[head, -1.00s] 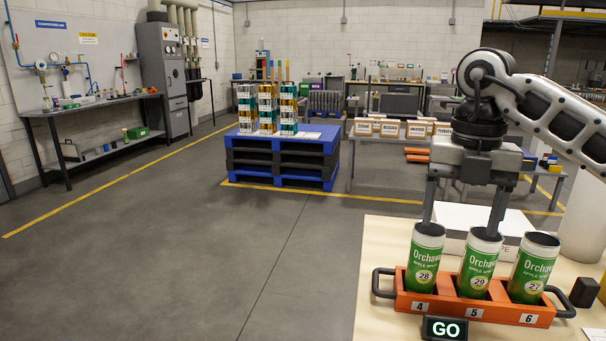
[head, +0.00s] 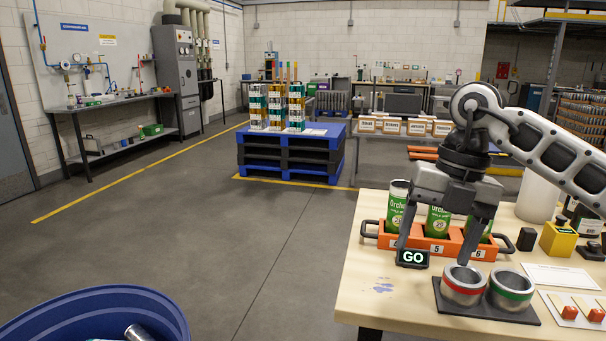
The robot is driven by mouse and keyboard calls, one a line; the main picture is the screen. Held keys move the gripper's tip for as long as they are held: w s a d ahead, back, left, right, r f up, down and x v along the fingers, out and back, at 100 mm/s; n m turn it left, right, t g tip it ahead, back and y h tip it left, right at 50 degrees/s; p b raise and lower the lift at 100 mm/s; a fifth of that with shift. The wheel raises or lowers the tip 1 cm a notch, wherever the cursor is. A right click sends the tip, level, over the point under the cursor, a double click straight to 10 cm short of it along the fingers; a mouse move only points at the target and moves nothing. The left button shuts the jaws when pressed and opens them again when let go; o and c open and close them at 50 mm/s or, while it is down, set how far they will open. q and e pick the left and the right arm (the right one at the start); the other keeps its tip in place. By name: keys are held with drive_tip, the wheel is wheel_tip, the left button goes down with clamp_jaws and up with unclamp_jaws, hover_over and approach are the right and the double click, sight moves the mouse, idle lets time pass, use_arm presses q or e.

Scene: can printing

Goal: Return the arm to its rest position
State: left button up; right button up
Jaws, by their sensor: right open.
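My right gripper (head: 438,236) is in the head view at the right, fingers pointing down and spread apart, with nothing between them. It is in front of the orange carrier (head: 371,234) on the table. Green cans stand in the carrier: a left can (head: 398,190), a middle can (head: 437,218) and a right can, partly hidden by the gripper and its fingers. The lit GO sign (head: 412,258) is beside the left fingertip. My left gripper is not in view.
Two metal cups, one red-banded (head: 462,285) and one green-banded (head: 511,290), stand on a dark mat nearer the table's front. A yellow box (head: 558,240) is to the right. A blue bin (head: 95,310) is at lower left. The floor between is clear.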

drive_tip(key=s+a+f+m+t+y, duration=0.1)
drive_tip(key=s+a+f+m+y, duration=0.2)
drive_tip(key=a+y, duration=0.75)
drive_tip(key=s+a+f+y, duration=0.2)
drive_tip(key=s+a+y, duration=0.3)
drive_tip(key=a+y, duration=0.55)
drive_tip(key=w+d+f+m+t+h, duration=0.1)
drive_tip(key=d+f+m+t+h, duration=0.3)
drive_tip(key=f+m+t+h, duration=0.55)
drive_tip(key=w+d+f+m+t+h, duration=0.1)
drive_tip(key=d+f+m+t+h, duration=0.5)
drive_tip(key=m, duration=0.6)
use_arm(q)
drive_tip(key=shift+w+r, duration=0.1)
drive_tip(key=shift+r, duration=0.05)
use_arm(e)
drive_tip(key=s+d+f+m+g+h, duration=0.2)
drive_tip(key=s+d+f, duration=0.1)
drive_tip(key=s+f, duration=0.4)
drive_tip(key=s+d+f+m+g+h, duration=0.2)
drive_tip(key=s+d+f+m+g, duration=0.1)
drive_tip(key=s+f, duration=0.3)
wheel_tip(320, 180, down, 2)
drive_tip(key=shift+s+d+f+m+g, duration=0.1)
drive_tip(key=shift+s+d+m+g, duration=0.1)
drive_tip(key=shift+s+m+g, duration=0.15)
